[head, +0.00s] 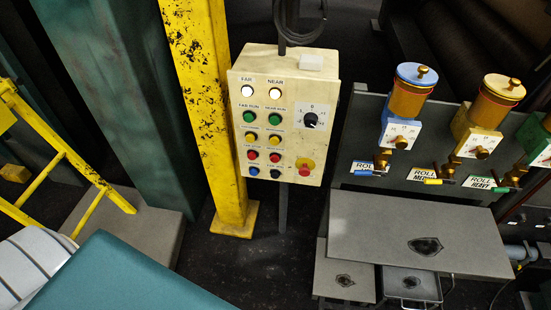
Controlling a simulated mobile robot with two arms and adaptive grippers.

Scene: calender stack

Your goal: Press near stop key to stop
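A cream control box (240,150) stands near the middle of the head view, with two columns of buttons headed FAR and NEAR. In the NEAR column, from top to bottom, are a white lamp (275,93), a green button (276,119), a yellow button (275,140), a red button (275,158) and a dark button (275,174). The red one appears to be the near stop key, but its small label is too blurred to read. The FAR column has a similar red button (251,154). Neither of my grippers is in view.
A black dial (310,120) and a red mushroom button (304,170) on a yellow disc sit right of the columns. A yellow post (205,100) stands close left of the box. Lubricator-like pots (410,92) and a grey plate (380,230) are at right.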

